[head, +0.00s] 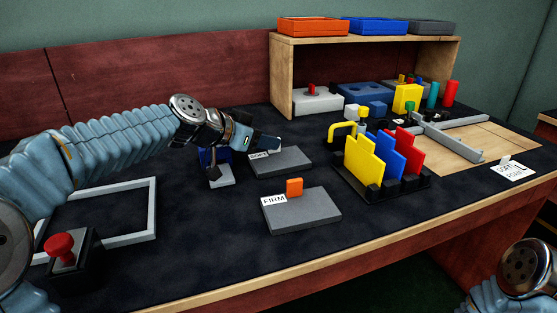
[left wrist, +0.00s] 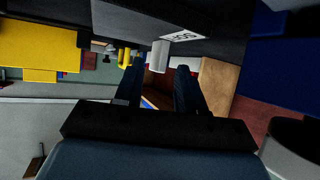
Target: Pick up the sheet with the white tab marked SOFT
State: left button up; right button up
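The grey sheet marked SOFT (head: 285,162) lies flat on the dark mat; its white label shows beside my left gripper (head: 268,143). In the head view the gripper hides its tab. In the left wrist view the sheet (left wrist: 140,17) is at the top, with its SOFT label and a white tab (left wrist: 160,54). The open fingers of my left gripper (left wrist: 156,72) stand either side of the tab, with gaps visible; the tab is around the fingertips. A second grey sheet marked FIRM (head: 305,215), with an orange tab, lies nearer. My right gripper is not in view.
A black rack (head: 410,188) with yellow, blue and red plates stands right of the sheets. A grey frame (head: 151,215) and a red button (head: 60,246) are at the left. A wooden shelf (head: 281,80) is behind. A white card (head: 513,171) lies far right.

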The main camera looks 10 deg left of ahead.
pick_arm(q)
grip_shut()
dwell(1.2)
